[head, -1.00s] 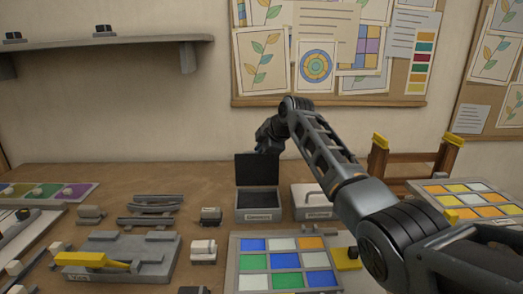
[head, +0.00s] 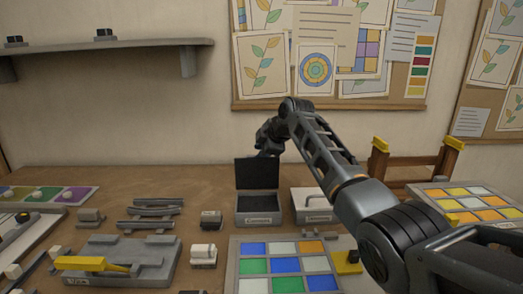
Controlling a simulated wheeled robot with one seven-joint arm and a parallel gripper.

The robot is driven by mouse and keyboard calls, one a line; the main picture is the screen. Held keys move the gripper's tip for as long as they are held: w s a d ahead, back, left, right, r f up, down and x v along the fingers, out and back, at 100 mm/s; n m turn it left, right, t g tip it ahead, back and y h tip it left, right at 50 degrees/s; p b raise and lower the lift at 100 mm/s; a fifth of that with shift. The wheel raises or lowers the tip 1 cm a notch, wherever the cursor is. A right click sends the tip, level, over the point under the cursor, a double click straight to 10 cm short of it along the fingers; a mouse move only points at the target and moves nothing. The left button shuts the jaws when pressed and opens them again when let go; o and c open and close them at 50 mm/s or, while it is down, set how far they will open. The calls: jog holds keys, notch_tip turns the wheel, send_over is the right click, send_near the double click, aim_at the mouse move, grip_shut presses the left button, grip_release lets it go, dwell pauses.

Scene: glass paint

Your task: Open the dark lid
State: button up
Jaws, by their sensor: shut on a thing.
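The dark lid (head: 257,173) stands up from the back of a small grey box (head: 258,217) near the middle of the table. The lid is open and about upright, and the box's dark inside shows. A label is on the box's front. My gripper (head: 268,150) is behind the lid's top edge, at its right half. It is shut on the lid as far as can be seen; its fingertips are small and partly hidden by the lid.
A tray of coloured glass panes (head: 287,264) lies in front. A grey fixture with a yellow lever (head: 95,263) is at left. A wooden rack (head: 415,165) stands at right.

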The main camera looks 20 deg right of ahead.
jog(key=shift+d+f, duration=0.2)
jog(key=shift+f, duration=0.35)
jog(key=shift+s+d+r, duration=0.1)
jog(key=v, duration=0.8)
jog(key=shift+a+r+b, duration=0.25)
jog(key=shift+r+b, duration=0.05)
jog(key=shift+b, duration=0.05)
